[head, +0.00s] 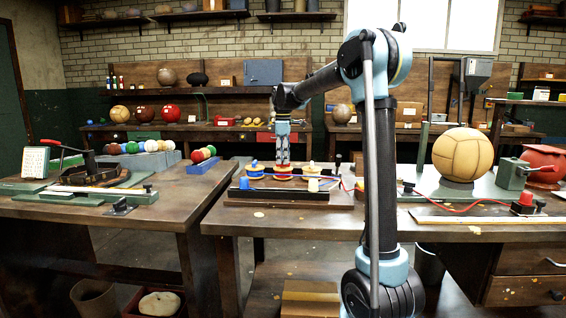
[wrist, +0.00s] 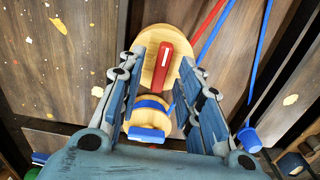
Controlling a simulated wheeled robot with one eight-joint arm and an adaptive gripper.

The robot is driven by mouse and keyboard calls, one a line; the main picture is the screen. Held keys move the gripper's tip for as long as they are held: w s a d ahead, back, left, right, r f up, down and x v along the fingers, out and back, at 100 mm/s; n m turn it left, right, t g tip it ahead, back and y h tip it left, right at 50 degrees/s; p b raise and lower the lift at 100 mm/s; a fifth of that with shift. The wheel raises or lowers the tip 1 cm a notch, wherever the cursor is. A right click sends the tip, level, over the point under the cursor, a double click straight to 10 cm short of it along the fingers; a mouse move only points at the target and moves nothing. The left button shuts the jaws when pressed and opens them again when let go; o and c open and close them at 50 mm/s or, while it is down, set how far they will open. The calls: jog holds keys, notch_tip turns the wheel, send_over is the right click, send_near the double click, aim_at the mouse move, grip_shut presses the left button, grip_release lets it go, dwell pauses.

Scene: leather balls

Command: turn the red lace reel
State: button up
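The red lace reel is a pale wooden reel with a red bar-shaped grip on top; it shows in the wrist view (wrist: 165,62) and in the head view (head: 284,177). My gripper (head: 284,162) hangs pointing down over it. In the wrist view my gripper (wrist: 162,62) is open, with a finger on each side of the red grip and gaps that look clear. Whether a finger touches the reel cannot be told. A reel with a blue grip (wrist: 148,133) shows between the fingers lower in the wrist view.
In the head view a blue-topped reel (head: 254,170) stands left of my gripper and a pale reel (head: 313,171) stands right. Red and blue laces (wrist: 208,25) run past the red reel. A blue peg or cup (wrist: 249,138) lies right. A leather ball (head: 462,155) stands further right.

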jog(key=shift+f, duration=0.65)
grip_shut()
jog(key=shift+m, duration=0.3)
jog(key=m, duration=0.5)
jog(key=shift+w, duration=0.1)
jog(key=m, duration=0.6)
jog(key=shift+d+m, duration=0.1)
jog(key=shift+m, duration=0.2)
